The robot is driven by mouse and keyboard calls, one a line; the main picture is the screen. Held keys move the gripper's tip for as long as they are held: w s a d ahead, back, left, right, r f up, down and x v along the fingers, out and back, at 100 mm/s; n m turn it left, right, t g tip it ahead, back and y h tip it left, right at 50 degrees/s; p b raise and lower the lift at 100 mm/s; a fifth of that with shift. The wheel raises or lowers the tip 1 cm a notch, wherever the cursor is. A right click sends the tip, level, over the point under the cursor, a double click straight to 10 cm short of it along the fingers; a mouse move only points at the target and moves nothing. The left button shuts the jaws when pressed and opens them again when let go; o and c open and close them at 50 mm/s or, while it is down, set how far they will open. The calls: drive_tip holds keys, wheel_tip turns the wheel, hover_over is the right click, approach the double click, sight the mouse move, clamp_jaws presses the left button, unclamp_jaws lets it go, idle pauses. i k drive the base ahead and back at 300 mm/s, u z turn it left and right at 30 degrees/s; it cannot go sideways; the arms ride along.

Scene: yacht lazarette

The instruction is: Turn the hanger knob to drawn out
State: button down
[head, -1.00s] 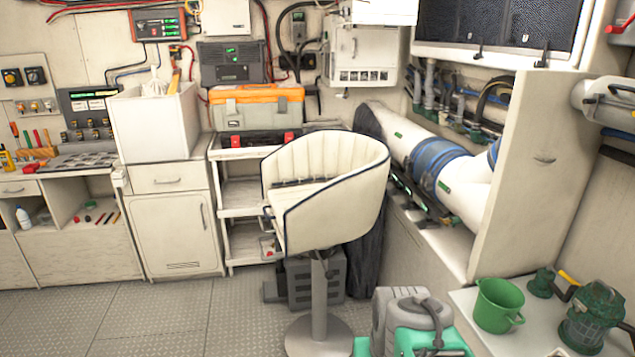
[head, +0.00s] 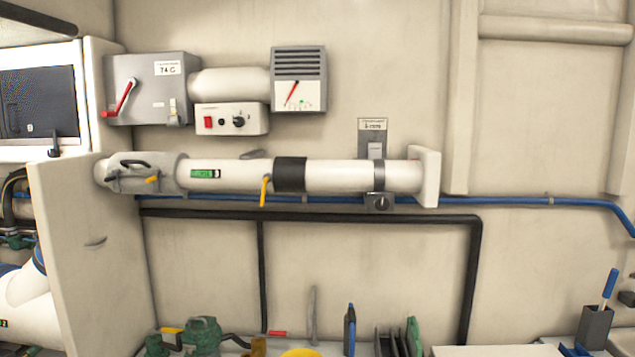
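A dark round knob (head: 380,202) sits on a small plate under the right end of a white wall pipe (head: 335,177). A grey metal strap (head: 379,178) rounds the pipe just above it, below a labelled grey plate (head: 372,130). This looks like the hanger knob; its setting is too small to read. Another small dark knob (head: 239,121) is on a white control box (head: 231,119) with a red switch. My gripper is not in view.
A grey box with a red lever (head: 124,97) and a grey gauge box (head: 299,80) are above the pipe. A yellow lever (head: 264,191) hangs below it. A blue line (head: 520,201) runs along the wall. Green pump parts (head: 202,337) and tools stand on the bench below.

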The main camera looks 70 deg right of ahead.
sight(382, 204)
drive_tip(key=z, duration=1.55)
drive_tip(key=k, duration=0.1)
drive_tip(key=z, duration=0.7)
drive_tip(key=i, duration=0.3)
drive_tip(key=u, duration=0.15)
